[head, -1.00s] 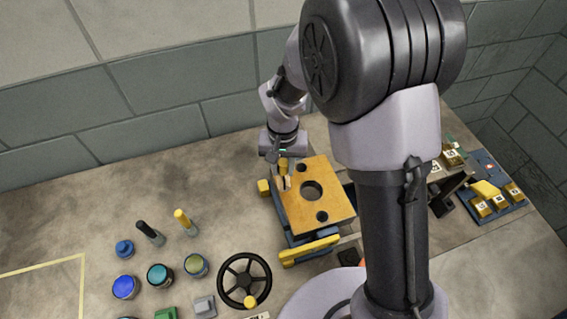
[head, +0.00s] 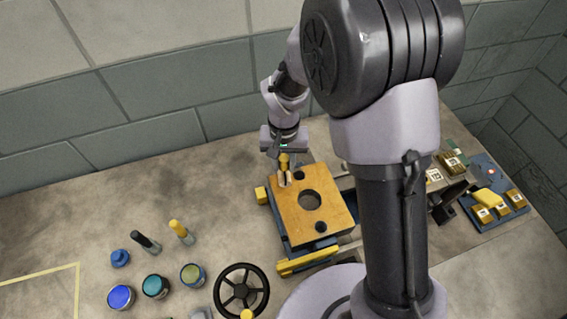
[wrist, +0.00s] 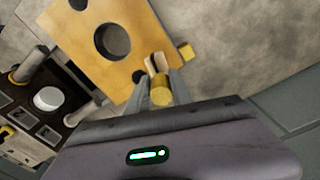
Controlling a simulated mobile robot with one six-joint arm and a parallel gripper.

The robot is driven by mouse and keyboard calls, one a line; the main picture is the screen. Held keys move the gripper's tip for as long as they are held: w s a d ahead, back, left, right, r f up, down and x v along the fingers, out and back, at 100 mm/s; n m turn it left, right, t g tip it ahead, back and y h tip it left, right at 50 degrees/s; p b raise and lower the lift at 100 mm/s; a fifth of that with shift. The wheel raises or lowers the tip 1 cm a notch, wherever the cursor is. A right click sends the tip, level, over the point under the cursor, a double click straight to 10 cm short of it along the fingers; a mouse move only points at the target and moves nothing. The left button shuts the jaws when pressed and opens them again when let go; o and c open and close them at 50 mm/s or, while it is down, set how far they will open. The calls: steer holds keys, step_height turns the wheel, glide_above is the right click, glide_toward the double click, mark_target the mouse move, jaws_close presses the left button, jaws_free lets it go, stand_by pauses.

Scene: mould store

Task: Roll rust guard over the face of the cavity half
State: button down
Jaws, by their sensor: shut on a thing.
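The cavity half is an orange-yellow plate (head: 331,211) with a large round hole in its middle and smaller dark holes, lying on a blue and yellow holder on the bench. It also shows in the wrist view (wrist: 84,48). My gripper (head: 284,164) is shut on the yellow handle of a roller (head: 285,180), which also shows in the wrist view (wrist: 160,93). The pale roller end is over the plate's far left part, near one small dark hole. I cannot tell whether it touches the face.
A black handwheel (head: 241,290) stands in front of the holder. Pots (head: 155,286) and two upright handled tools (head: 181,232) stand to the left. A blue tray (head: 505,207) with yellow blocks is at right. The wall is close behind my gripper.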

steer(key=r+p, duration=0.1)
steer(key=r, duration=0.1)
steer(key=r+p, duration=0.1)
steer(key=r, duration=0.1)
steer(key=shift+s+d, duration=0.1)
steer(key=shift+s, duration=0.1)
steer(key=shift+w+r+p, duration=0.15)
steer(key=shift+r+p, duration=0.4)
steer(key=shift+r, duration=0.05)
steer(key=shift+r+p, duration=1.15)
steer(key=shift+r, duration=0.4)
